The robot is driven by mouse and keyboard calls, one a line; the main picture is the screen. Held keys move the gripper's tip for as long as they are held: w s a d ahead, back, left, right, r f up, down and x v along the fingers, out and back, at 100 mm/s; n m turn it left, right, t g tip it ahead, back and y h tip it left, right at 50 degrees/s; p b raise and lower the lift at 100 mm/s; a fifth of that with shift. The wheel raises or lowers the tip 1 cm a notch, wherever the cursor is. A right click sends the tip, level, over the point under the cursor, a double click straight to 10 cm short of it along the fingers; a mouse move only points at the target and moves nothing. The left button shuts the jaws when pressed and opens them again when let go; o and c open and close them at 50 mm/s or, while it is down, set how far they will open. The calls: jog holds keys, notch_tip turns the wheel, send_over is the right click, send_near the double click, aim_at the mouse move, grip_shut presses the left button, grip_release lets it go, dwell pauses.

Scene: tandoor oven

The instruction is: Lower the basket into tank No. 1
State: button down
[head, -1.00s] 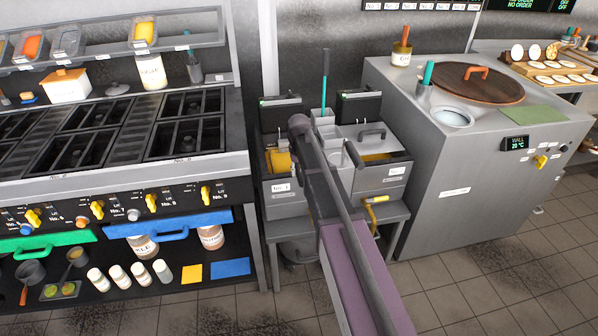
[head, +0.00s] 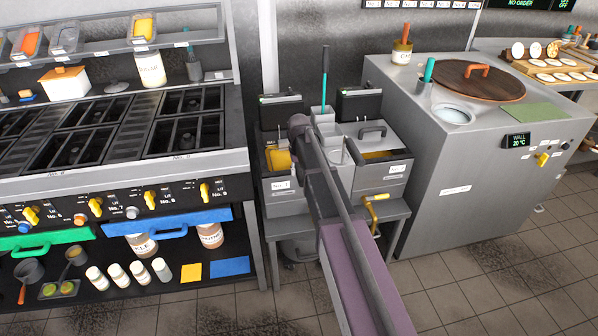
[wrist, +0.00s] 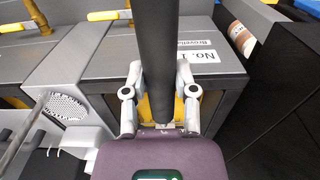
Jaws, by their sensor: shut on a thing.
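The fryer's left tank, labelled No. 1 (head: 281,185), stands left of my arm in the head view, with yellow showing inside. Its label (wrist: 204,56) also shows in the wrist view. My gripper (wrist: 160,75) is shut on a thick dark rod, apparently the basket's handle (wrist: 156,40), which runs up through the wrist view. The basket's body is not clearly visible, so its depth in the tank cannot be told. In the head view my arm hides the gripper and part of the tank.
The right fryer tank (head: 381,178) has a grey lid with a black handle. The stove (head: 180,135) stands on the left and the tandoor (head: 450,165) on the right. Tiled floor in front is clear.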

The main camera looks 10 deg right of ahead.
jog(key=shift+f+b, duration=0.4)
jog(key=shift+c, duration=1.6)
grip_release()
jog(key=shift+r, duration=0.2)
notch_tip(320, 180, up, 30)
jog(key=w+p, duration=0.3)
jog(key=p, duration=2.7)
jog(key=shift+f, duration=0.15)
jog(key=s+f+b, duration=0.3)
jog(key=s+f, duration=0.1)
jog(key=s, duration=1)
jog(key=s+f+b, duration=0.3)
jog(key=s+b, duration=0.1)
jog(key=s, duration=1.1)
jog(key=shift+s+a+f+b, duration=0.2)
jog(key=shift+s+f+b, duration=0.1)
jog(key=shift+f, duration=0.05)
